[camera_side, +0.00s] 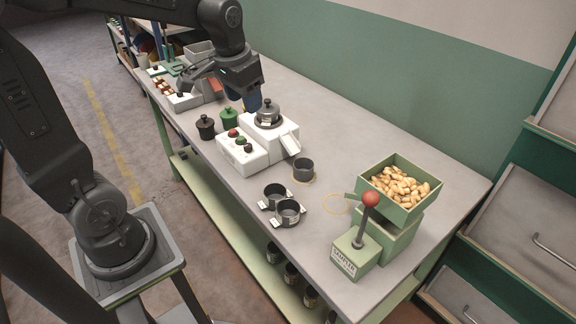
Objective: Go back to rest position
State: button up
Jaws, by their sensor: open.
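My gripper (250,98) hangs at the end of my dark arm, above the workbench (390,140) and just left of the white machine (272,130) with a round grey lidded pot on top. The fingers are partly hidden and small in the picture; nothing shows held between them. The gripper looks apart from the pot, though the gap is hard to judge.
Black (206,127) and green (229,117) lidded jars stand left of the button box (243,148). Trays and small goods crowd the far left end. The bench's back strip is clear.

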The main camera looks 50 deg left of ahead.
jog(key=s+d+r+m+t, duration=0.1)
jog(key=s+d+t, duration=0.2)
jog(key=s+d, duration=0.6)
jog(key=s, duration=0.3)
jog(key=shift+s+d+r+h, duration=0.3)
jog(key=shift+d+r+h, duration=0.05)
jog(key=shift+d+h, duration=0.05)
